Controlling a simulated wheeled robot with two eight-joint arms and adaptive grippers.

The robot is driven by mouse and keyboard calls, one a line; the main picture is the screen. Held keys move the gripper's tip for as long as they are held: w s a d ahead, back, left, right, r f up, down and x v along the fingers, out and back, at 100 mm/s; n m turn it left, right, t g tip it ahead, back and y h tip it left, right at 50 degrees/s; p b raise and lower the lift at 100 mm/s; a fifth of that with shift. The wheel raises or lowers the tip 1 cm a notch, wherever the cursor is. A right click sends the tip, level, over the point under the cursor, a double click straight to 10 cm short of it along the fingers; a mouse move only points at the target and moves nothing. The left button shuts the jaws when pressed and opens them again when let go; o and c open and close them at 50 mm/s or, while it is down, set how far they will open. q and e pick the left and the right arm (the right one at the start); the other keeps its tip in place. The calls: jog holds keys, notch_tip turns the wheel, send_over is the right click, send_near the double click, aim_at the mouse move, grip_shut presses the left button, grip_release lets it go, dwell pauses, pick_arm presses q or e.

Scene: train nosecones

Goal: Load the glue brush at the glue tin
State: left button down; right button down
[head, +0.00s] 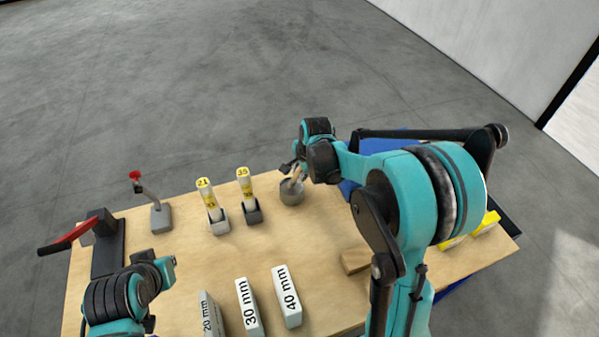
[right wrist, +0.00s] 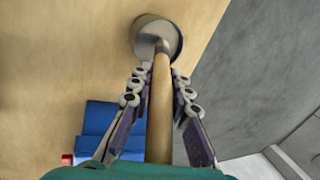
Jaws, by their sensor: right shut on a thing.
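The glue tin (head: 291,197) is a small grey metal cup near the far edge of the table. It also shows at the top of the right wrist view (right wrist: 141,24). My right gripper (head: 293,168) is just above the tin, shut on the glue brush. The brush's wooden handle (right wrist: 159,105) runs between the two fingers (right wrist: 158,82), and its lower end reaches into the tin's mouth. How deep it sits, and whether it touches glue, I cannot tell. Part of my left arm shows at lower left in the head view; its fingers do not show.
Two yellow-topped tools numbered 21 (head: 204,186) and 35 (head: 244,177) stand in holders left of the tin. Blocks marked 20, 30 (head: 248,306) and 40 mm (head: 287,297) stand in front. A red-handled device (head: 107,250) is far left. A wooden block (head: 354,261) lies right.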

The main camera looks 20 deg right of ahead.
jog(key=shift+f+b, duration=0.35)
dwell(1.2)
jog(key=shift+r+p, duration=2.55)
jog(key=shift+r, duration=1)
jog(key=shift+s+f, duration=0.1)
jog(key=shift+f, duration=0.15)
jog(key=s+a+f+n+g+y+b, duration=0.1)
jog(key=s+f+n+g+y+b, duration=0.2)
jog(key=s+f+n+b, duration=0.4)
jog(key=s+n+b, duration=0.2)
jog(key=n+b, duration=0.2)
jog(key=n, duration=0.4)
jog(key=shift+a+f+n+g, duration=0.2)
jog(key=shift+a+n+g, duration=0.1)
jog(key=shift+a+g, duration=0.1)
